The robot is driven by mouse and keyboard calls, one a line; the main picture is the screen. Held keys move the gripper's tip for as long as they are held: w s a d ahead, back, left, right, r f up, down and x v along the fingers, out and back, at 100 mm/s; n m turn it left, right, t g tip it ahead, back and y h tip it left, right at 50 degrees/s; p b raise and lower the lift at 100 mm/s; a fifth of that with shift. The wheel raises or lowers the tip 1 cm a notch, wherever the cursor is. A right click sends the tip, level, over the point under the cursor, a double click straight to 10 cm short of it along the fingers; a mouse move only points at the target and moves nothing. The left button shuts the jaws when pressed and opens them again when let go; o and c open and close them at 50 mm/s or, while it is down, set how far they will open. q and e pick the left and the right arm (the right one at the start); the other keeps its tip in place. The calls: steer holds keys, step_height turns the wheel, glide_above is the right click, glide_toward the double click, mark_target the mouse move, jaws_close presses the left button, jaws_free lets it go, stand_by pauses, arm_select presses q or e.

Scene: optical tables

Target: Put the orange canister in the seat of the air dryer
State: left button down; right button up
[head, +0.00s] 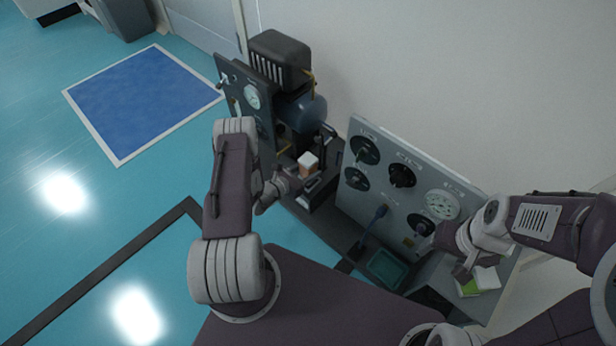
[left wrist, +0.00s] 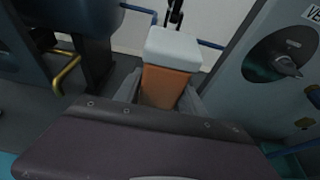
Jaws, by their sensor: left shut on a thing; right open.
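The orange canister (head: 307,168), with a pale cap, is between the fingers of my left gripper (head: 297,178). In the left wrist view the canister (left wrist: 166,86) stands roughly upright with the shut fingers on both sides of its lower part. Dark parts lie around and below it, between the compressor and the grey panel; I cannot tell which of them is the air dryer's seat, and the gripper hides part of that area. My right gripper (head: 466,268) is open, beside a green and white item (head: 480,281) at the lower right.
A compressor with a blue tank (head: 303,112) and a dark gauge panel (head: 246,100) stand to the left of the canister. A grey panel (head: 399,184) with dials and knobs stands to its right. A teal tray (head: 385,268) lies in front of that panel. The floor at left is clear.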

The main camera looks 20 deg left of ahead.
arm_select(q)
step_height(320, 180, down, 3)
steer(key=shift+r+b, duration=0.1)
steer(key=shift+b, duration=0.35)
steer(key=shift+r, duration=0.15)
steer(key=c, duration=0.7)
jaws_free()
arm_select(e)
step_height(320, 180, down, 2)
